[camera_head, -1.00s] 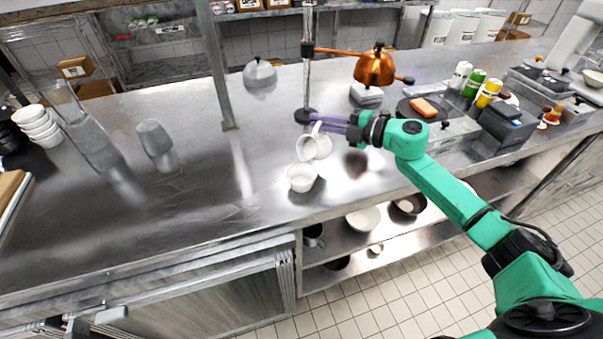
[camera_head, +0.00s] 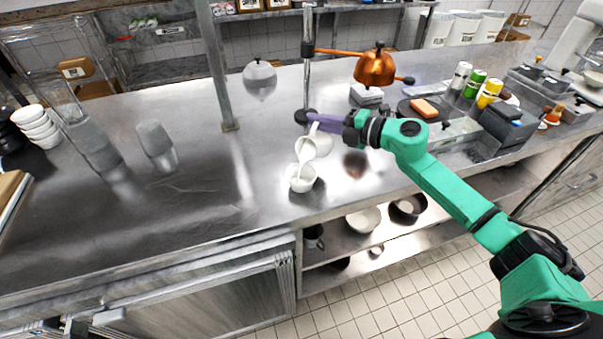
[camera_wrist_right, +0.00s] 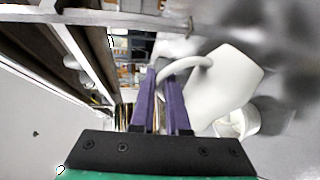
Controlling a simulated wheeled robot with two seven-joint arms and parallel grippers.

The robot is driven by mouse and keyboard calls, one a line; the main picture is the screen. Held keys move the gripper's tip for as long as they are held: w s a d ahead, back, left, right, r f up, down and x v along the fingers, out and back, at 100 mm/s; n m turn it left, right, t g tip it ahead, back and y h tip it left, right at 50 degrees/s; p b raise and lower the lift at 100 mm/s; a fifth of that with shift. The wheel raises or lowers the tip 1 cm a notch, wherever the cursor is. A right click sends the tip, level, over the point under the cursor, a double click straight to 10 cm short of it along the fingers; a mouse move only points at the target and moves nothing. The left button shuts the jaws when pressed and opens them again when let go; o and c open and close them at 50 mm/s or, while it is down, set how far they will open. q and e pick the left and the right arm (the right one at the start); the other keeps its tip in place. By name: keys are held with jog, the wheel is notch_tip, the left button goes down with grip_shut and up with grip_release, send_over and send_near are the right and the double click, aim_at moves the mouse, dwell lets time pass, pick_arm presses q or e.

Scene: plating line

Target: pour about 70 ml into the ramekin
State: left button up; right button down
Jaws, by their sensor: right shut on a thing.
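A small white jug (camera_head: 307,148) hangs tilted in the air with its mouth down toward the left. A thin white stream runs from its lip into the white ramekin (camera_head: 302,183), which stands upright on the steel counter just below. My right gripper (camera_head: 322,121) has its purple fingers shut on the jug's handle. In the right wrist view the fingers (camera_wrist_right: 160,76) meet at the handle loop, with the jug (camera_wrist_right: 230,85) to their right and the ramekin (camera_wrist_right: 244,121) beyond it. The liquid level in the ramekin is too small to tell. My left gripper is not in view.
A steel post (camera_head: 307,80) and a copper kettle (camera_head: 375,67) stand behind the gripper. A clear container (camera_head: 157,142) and stacked white bowls (camera_head: 36,125) are at the left. Bottles (camera_head: 473,83) stand at the right. The counter left of the ramekin is clear.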

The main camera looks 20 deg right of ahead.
jog(key=shift+s+a+f+n+b, duration=0.15)
jog(key=shift+s+a+n+b, duration=0.2)
jog(key=shift+n+b, duration=0.15)
dwell(0.8)
jog(key=shift+s+a+r+n+h+p, duration=0.35)
jog(key=shift+a+n+p, duration=0.15)
jog(key=shift+n, duration=0.1)
dwell(0.6)
jog(key=shift+w+d+f+m+b, duration=0.45)
jog(key=shift+f+b, duration=0.25)
jog(key=shift+b, duration=0.2)
jog(key=shift+w+d+r+m+p, duration=0.15)
jog(key=shift+d+r+m+p, duration=0.2)
jog(key=shift+p, duration=0.3)
jog(key=shift+w+d+r+m+p, duration=0.1)
jog(key=shift+r+m+p, duration=0.2)
jog(key=shift+r+p, duration=0.3)
jog(key=shift+w+f+b, duration=0.1)
jog(key=shift+f+b, duration=0.2)
jog(key=shift+f, duration=0.1)
jog(key=shift+r, duration=0.15)
